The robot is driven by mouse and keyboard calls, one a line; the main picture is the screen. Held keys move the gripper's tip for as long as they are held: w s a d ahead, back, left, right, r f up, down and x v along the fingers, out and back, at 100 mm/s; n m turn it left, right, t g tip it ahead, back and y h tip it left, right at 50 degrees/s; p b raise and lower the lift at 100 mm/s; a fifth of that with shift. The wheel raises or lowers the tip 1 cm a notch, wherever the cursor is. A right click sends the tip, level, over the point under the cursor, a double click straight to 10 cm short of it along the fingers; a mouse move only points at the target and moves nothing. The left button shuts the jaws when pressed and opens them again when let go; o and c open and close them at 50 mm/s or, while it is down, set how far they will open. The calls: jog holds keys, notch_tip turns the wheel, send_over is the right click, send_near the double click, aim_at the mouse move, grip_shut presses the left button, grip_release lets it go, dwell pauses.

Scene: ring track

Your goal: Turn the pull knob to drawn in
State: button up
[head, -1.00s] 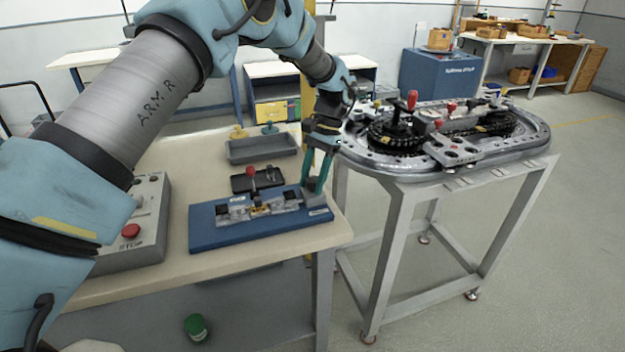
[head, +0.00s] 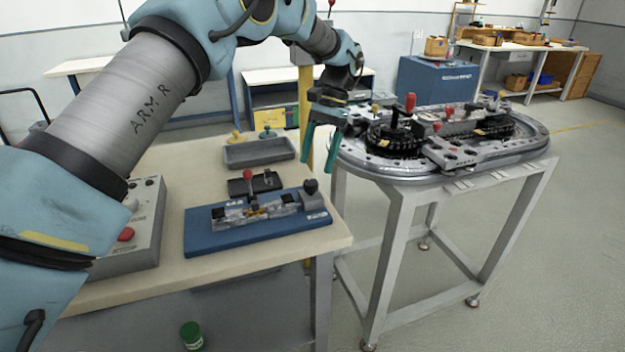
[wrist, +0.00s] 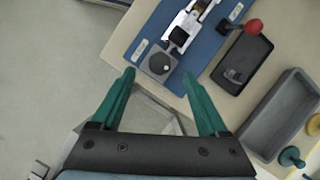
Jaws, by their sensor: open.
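The pull knob (head: 311,187) is a dark round knob on a grey block at the right end of a blue base plate (head: 208,238) on the workbench. In the wrist view the knob (wrist: 160,63) shows from above, beyond and between my fingertips. How far it is drawn in or out I cannot tell. My gripper (head: 317,173) has two green fingers spread apart, with nothing between them. It hangs above the knob, near the bench's right edge, and does not touch it. In the wrist view my gripper (wrist: 158,73) also shows empty.
A red-knobbed lever on a black block (head: 250,178) and a grey tray (head: 260,153) stand behind the plate. A grey control box (head: 135,235) is at left. The ring track (head: 375,165) on its stand is close at right, across a narrow gap.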

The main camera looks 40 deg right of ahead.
jog(key=shift+v, duration=2.05)
jog(key=w+a+n+h, duration=0.1)
jog(key=w+a+n, duration=0.1)
jog(key=w+a, duration=0.5)
jog(key=w+a+r+n+h, duration=0.1)
jog(key=w+a+n, duration=0.15)
jog(key=a, duration=0.75)
jog(key=w+a+n+h, duration=0.15)
jog(key=w+a, duration=0.25)
jog(key=a, duration=0.5)
jog(key=s+a+f+n+t, duration=0.1)
jog(key=s+a+n, duration=0.3)
jog(key=a, duration=0.9)
jog(key=s+a+f+n+t+h, duration=0.1)
jog(key=s+a+n, duration=0.4)
jog(key=a, duration=0.9)
jog(key=shift+s+f, duration=0.45)
jog(key=shift+s, duration=0.15)
